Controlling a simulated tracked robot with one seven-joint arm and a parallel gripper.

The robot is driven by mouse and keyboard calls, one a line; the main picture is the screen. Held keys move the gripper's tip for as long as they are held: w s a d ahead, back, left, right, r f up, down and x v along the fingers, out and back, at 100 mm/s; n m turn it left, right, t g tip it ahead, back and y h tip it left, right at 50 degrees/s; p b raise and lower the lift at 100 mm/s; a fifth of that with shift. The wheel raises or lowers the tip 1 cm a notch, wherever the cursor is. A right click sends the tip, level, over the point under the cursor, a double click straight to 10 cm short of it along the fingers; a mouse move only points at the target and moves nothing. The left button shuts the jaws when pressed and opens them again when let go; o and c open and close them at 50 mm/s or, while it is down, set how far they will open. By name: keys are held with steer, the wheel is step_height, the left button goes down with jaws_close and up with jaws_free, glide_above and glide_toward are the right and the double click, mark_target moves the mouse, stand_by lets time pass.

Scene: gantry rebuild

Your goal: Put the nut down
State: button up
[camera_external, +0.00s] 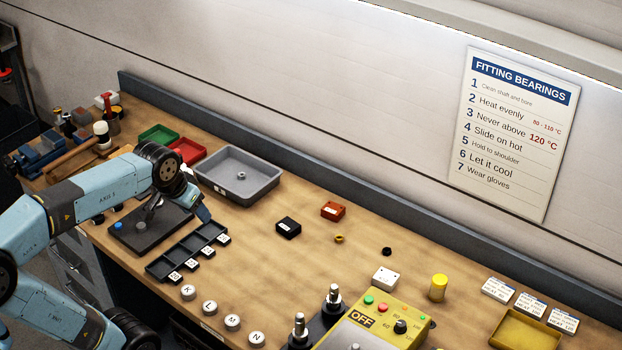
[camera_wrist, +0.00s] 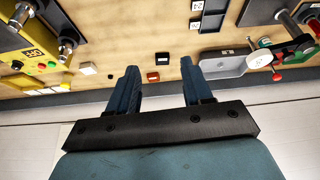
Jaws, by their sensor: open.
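My gripper (camera_wrist: 160,72) is open, with its two blue fingers apart and nothing held between them in the wrist view. In the external view it is largely hidden by my wrist, above the bench's left half. No piece is clearly marked as the nut. A small brass-coloured ring (camera_external: 339,239) and a small black round piece (camera_external: 387,251) lie on the open bench. These are too small to identify surely.
A black block (camera_external: 288,228) and an orange-red block (camera_external: 333,211) stand right of the tray. Green (camera_external: 158,136) and red (camera_external: 187,151) trays sit left of it. A black compartment rack (camera_external: 187,250) lies in front. A yellow control box (camera_external: 375,325) stands at the right front.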

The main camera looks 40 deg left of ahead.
steer(key=s+d+f, duration=0.1)
steer(key=s+f, duration=0.2)
steer(key=s, duration=0.3)
steer(key=shift+s+d+f+m+t, duration=0.2)
steer(key=shift+d+f+m+t, duration=0.1)
steer(key=shift+f+m, duration=0.1)
steer(key=shift+o, duration=0.5)
